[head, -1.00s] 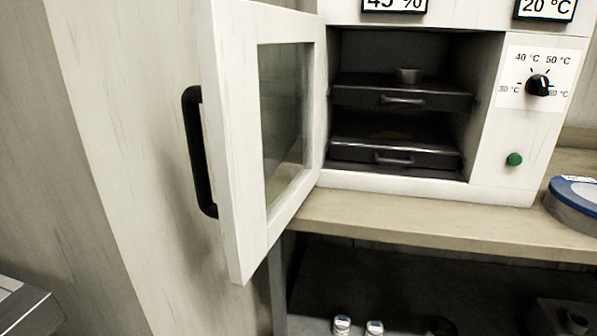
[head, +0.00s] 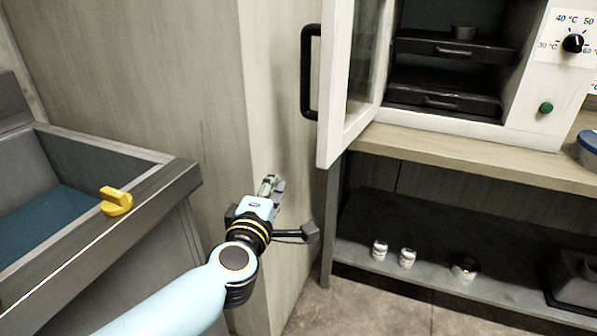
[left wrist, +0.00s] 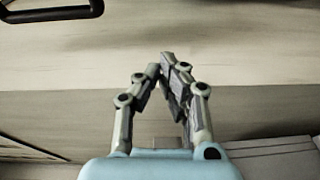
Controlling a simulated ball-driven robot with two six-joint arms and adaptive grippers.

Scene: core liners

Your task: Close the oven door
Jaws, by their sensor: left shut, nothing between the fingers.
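The white oven door (head: 343,85) stands wide open on the left of the oven (head: 545,85), with a dark window and a black handle (head: 309,72) on its outer face. My right gripper is not in view.
A pale tall panel (head: 195,90) stands left of the door. A grey basin with a yellow knob (head: 116,200) is at the left. Under the wooden counter (head: 480,160), a dark shelf (head: 440,270) holds small jars. Free floor lies below.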

